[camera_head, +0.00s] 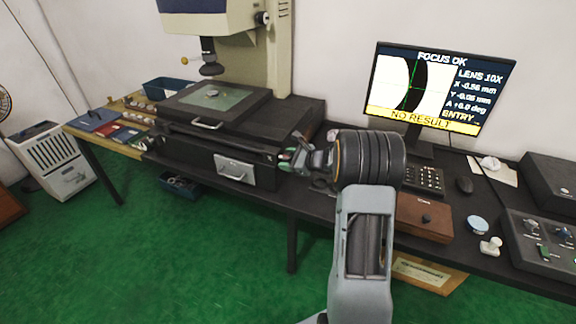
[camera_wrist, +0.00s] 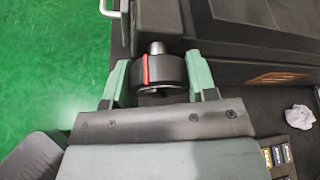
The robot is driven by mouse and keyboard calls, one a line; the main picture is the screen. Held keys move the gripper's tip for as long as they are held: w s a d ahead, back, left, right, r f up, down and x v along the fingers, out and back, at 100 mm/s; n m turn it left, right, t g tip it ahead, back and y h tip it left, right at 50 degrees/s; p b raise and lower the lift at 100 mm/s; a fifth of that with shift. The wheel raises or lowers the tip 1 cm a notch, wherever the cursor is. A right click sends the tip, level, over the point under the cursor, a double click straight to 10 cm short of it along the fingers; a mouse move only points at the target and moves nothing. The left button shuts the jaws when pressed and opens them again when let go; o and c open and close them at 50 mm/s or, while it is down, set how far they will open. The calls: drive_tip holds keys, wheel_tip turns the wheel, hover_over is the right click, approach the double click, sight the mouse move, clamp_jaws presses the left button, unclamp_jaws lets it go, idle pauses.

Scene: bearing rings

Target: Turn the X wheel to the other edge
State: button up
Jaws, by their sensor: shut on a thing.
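The X wheel (camera_wrist: 177,72) is a black knob with a red mark on a short metal shaft, at the side of the dark stage base. My gripper (camera_wrist: 158,76) is shut on it, with one green finger on each side. In the head view my gripper (camera_head: 293,157) is at the right end of the stage, and the wheel is not clearly visible there.
The stage glass (camera_head: 221,97) carries a small ring under the lens (camera_head: 210,62).

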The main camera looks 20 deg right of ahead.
drive_tip(key=f+n+t+b, duration=0.1)
drive_tip(key=n+b, duration=0.1)
drive_tip(key=b, duration=0.5)
drive_tip(key=shift+f+h, duration=0.2)
drive_tip(key=shift+h, duration=0.2)
drive_tip(key=n+t+h+b, duration=0.1)
drive_tip(key=n+b, duration=0.3)
drive_tip(key=b, duration=1)
drive_tip(key=shift+t, duration=0.7)
drive_tip(key=n+b, duration=0.1)
drive_tip(key=b, duration=0.2)
drive_tip(key=n+t+b, duration=0.1)
drive_tip(key=b, duration=0.3)
drive_tip(key=shift+r, duration=0.3)
drive_tip(key=n+b, duration=0.1)
drive_tip(key=n+t+b, duration=0.1)
drive_tip(key=b, duration=0.1)
drive_tip(key=shift+r, duration=0.45)
drive_tip(key=o, duration=0.9)
drive_tip(key=shift+o, duration=0.2)
drive_tip(key=shift+r, duration=0.1)
